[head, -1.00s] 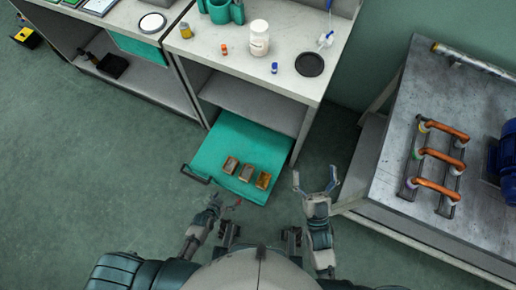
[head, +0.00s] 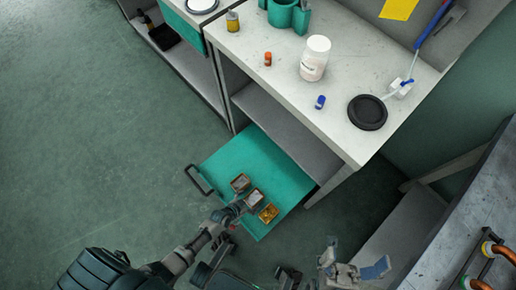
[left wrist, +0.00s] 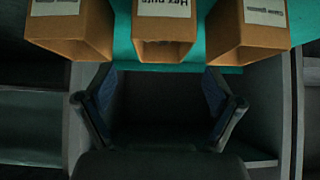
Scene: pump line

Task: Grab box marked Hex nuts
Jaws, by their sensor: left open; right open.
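Three small brown open boxes sit in a row on the pulled-out teal drawer. The middle box, Hex nuts (left wrist: 165,35), has a white label that reads upside down in the left wrist view; it also shows in the head view (head: 255,197). My left gripper (head: 238,209) is at the drawer's front, close to the middle box. In the left wrist view its open fingers (left wrist: 160,103) are spread below the Hex nuts box, with nothing between them. My right gripper (head: 355,262) is open and empty, right of the drawer.
A box (head: 240,182) stands on one side of the middle box and another with yellowish contents (head: 268,213) on the other, both close. The teal drawer (head: 225,157) has a dark handle (head: 198,180). The bench top (head: 285,75) overhangs behind, holding a white bottle (head: 315,58).

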